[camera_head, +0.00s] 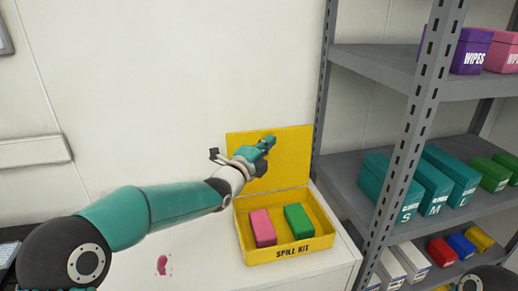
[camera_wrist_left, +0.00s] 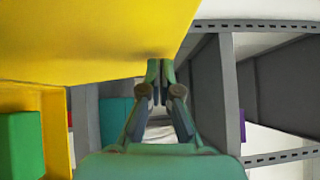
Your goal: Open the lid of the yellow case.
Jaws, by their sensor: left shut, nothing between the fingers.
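The yellow case (camera_head: 288,252), marked SPILL KIT, stands on a white cabinet top. Its lid (camera_head: 293,160) is open and stands up at the back. A pink block (camera_head: 263,228) and a green block (camera_head: 299,221) lie inside the case. My left gripper (camera_head: 269,142) is shut and empty, in front of the upper part of the lid. In the left wrist view the lid (camera_wrist_left: 90,40) fills the upper left and the gripper (camera_wrist_left: 160,68) is close to its lower edge; I cannot tell whether they touch. My right gripper is not in view.
A grey metal shelf rack (camera_head: 424,90) stands close on the right, with teal glove boxes (camera_head: 392,190) and purple wipes (camera_head: 470,52). The white cabinet top (camera_head: 210,270) is free left of the case, apart from a small pink-red splash (camera_head: 162,265).

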